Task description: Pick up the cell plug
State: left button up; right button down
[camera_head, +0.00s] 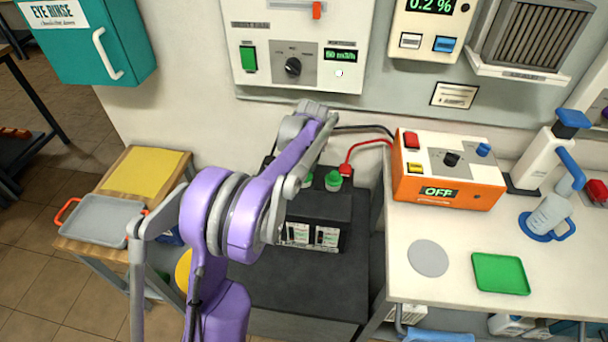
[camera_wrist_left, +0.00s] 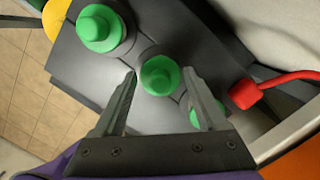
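Green cell plugs sit on top of the dark battery block (camera_head: 335,215). In the head view one plug (camera_head: 333,181) shows to the right of my arm and part of another (camera_head: 308,179) beside it. In the left wrist view a plug (camera_wrist_left: 158,76) appears between the fingertips of my left gripper (camera_wrist_left: 160,72), with gaps on both sides. My left gripper is open and holds nothing. A second plug (camera_wrist_left: 99,27) is at upper left, and a third (camera_wrist_left: 197,119) is partly hidden by the right finger. My arm hides the gripper in the head view. My right gripper is not in view.
A red clamp (camera_wrist_left: 245,94) with a red cable is close to the right finger. The orange charger box (camera_head: 448,170) stands on the white bench at right, with a green tray (camera_head: 500,273) in front. A grey tray (camera_head: 97,219) is on the left table.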

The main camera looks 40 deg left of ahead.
aim_at(304, 169)
pick_arm(q)
jog(key=c, duration=0.9)
notch_tip(304, 169, up, 18)
jog(key=p, duration=0.1)
